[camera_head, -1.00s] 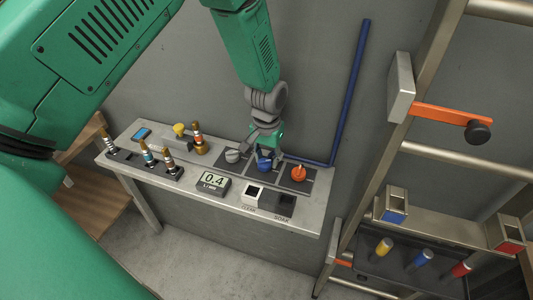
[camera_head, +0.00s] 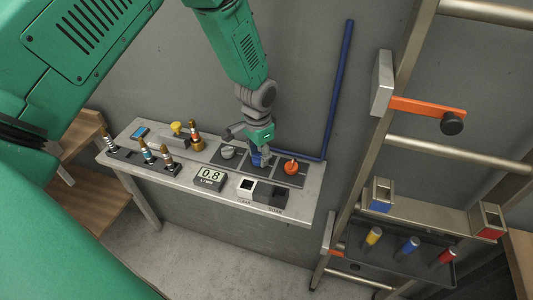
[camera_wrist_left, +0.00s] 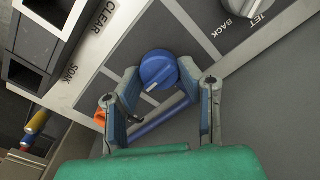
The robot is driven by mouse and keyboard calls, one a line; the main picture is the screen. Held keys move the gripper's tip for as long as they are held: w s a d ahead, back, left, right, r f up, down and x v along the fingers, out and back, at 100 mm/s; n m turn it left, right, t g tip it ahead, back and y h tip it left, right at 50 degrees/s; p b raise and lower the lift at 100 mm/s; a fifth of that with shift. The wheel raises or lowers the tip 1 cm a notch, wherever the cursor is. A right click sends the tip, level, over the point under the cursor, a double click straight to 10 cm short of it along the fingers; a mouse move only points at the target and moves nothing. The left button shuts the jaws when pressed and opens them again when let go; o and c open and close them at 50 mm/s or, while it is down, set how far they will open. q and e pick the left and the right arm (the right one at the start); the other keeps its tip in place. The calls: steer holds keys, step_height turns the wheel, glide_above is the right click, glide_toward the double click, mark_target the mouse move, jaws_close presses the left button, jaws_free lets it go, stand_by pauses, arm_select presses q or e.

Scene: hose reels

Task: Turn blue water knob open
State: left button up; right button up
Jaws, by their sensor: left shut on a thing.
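The blue water knob (camera_wrist_left: 158,70) sits on a dark square of the bench panel, and a white line marks its face. My left gripper (camera_wrist_left: 160,85) has its two fingers on either side of the knob and is shut on it. In the head view the left gripper (camera_head: 261,152) reaches down over the blue knob (camera_head: 257,160) and hides part of it. A display (camera_head: 210,177) in front of the knobs reads 0.8 L/min. My right gripper is not in view.
A grey knob (camera_head: 228,152) is left of the blue one and an orange knob (camera_head: 291,167) is right of it. The CLEAR and SOAK boxes (camera_head: 270,194) stand in front. A blue pipe (camera_head: 339,90) rises behind. A metal rack (camera_head: 400,130) stands at the right.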

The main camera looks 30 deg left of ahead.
mark_target(258, 155)
arm_select(q)
steer(key=shift+s+a, duration=0.15)
steer(key=shift+s, duration=0.3)
steer(key=shift+f, duration=0.2)
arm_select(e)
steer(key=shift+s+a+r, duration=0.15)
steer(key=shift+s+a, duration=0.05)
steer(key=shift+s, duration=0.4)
arm_select(q)
steer(key=o, duration=1.1)
steer(key=shift+w+f, duration=0.15)
steer(key=shift+w, duration=0.25)
steer(key=shift+r, duration=0.2)
step_height(258, 155, up, 12)
steer(key=shift+w+f, duration=0.1)
steer(key=shift+f, duration=0.15)
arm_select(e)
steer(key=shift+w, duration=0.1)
